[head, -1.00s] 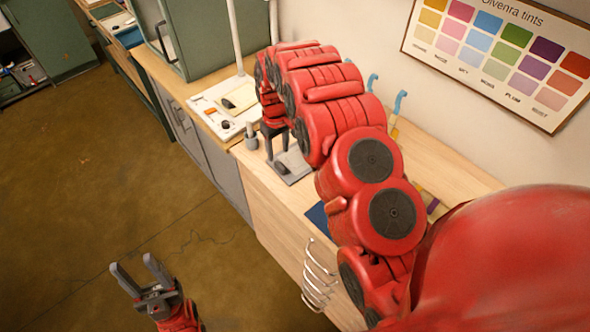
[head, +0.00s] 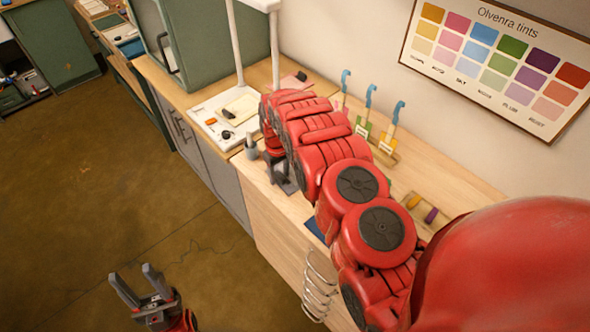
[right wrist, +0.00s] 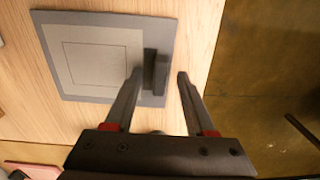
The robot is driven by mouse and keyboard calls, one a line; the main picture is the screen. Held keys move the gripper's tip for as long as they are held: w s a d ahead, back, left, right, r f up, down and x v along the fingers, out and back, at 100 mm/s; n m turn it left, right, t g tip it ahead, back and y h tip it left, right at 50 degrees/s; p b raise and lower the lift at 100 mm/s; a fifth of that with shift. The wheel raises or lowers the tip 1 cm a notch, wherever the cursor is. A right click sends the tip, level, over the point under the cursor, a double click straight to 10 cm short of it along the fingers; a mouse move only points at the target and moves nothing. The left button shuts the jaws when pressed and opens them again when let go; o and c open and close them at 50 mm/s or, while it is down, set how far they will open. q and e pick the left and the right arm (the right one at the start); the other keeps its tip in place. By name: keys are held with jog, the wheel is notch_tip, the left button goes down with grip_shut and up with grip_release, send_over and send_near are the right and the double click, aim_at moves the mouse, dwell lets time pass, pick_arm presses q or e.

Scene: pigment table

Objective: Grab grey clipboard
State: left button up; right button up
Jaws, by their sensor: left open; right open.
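The grey clipboard (right wrist: 105,90) lies flat on the wooden counter in the right wrist view, with a lighter sheet on it and a dark clip (right wrist: 154,74) at its right edge. In the head view only a small part of the clipboard (head: 289,188) shows below my right arm. My right gripper (right wrist: 160,72) is open, with its fingers on either side of the clip; I cannot tell whether they touch it. In the head view my right gripper (head: 279,174) is mostly hidden by its arm. My left gripper (head: 132,271) is open and empty above the floor.
A small grey cup (head: 251,148) stands beside the right gripper. Several blue-hooked tools (head: 370,100) stand along the wall. A wire rack (head: 318,285) hangs on the counter's front.

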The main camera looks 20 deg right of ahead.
grip_shut()
dwell(0.5)
